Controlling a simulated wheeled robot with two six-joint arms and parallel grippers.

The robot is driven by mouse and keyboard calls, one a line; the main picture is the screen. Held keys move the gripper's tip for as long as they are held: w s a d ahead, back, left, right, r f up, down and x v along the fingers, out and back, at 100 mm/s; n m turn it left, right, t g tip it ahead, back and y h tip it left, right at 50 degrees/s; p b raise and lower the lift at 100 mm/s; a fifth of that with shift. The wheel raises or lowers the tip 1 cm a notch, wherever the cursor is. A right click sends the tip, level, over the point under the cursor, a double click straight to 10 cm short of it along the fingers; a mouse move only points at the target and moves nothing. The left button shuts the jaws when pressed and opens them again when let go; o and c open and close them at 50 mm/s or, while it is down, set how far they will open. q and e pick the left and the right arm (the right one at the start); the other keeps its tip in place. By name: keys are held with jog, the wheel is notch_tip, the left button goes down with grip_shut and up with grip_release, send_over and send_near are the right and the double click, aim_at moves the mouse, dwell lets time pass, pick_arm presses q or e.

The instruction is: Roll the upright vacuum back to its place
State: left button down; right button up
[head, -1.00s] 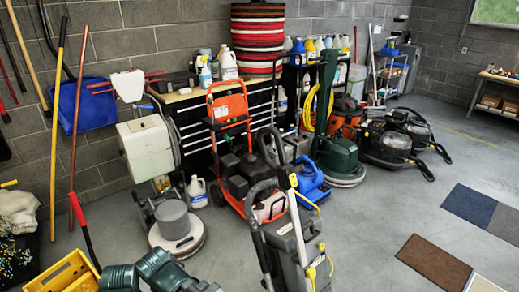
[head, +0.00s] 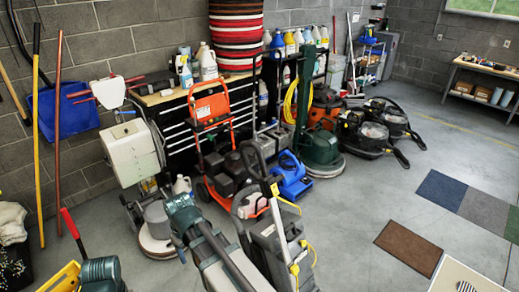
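A tall grey and black upright machine (head: 273,255) with a dark loop handle and yellow cord or clips stands at the bottom middle in the head view. It looks like the upright vacuum; its base is cut off by the lower edge. My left arm, with teal joints and grey links, comes in at the lower left and reaches beside the machine's left side, covering part of the area there. No fingertips of my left gripper show, so contact with the machine cannot be seen. My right gripper is not in view.
A floor polisher (head: 155,228), an orange-framed pressure washer (head: 211,109), a blue blower (head: 291,177), a green scrubber (head: 320,155) and black vacuums (head: 372,136) crowd the wall side. Flat pads, including a brown one (head: 408,248), lie right. Grey floor between is open.

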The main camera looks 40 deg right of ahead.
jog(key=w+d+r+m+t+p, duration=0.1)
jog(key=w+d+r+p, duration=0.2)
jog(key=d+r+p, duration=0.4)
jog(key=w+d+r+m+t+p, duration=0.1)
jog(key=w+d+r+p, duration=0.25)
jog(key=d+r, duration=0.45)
pick_arm(q)
notch_tip(320, 180, up, 23)
jog(key=p, duration=0.9)
jog(key=shift+p, duration=0.4)
pick_arm(e)
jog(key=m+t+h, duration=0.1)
send_near(260, 163)
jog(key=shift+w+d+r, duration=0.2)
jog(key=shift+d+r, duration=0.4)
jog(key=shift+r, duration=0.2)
pick_arm(q)
jog(key=shift+f, duration=0.1)
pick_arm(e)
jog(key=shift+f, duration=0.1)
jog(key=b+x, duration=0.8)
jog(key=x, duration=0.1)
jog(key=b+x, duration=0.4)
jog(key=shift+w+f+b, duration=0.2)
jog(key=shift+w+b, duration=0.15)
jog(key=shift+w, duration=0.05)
pick_arm(q)
notch_tip(260, 163, down, 12)
jog(key=shift+f, duration=0.25)
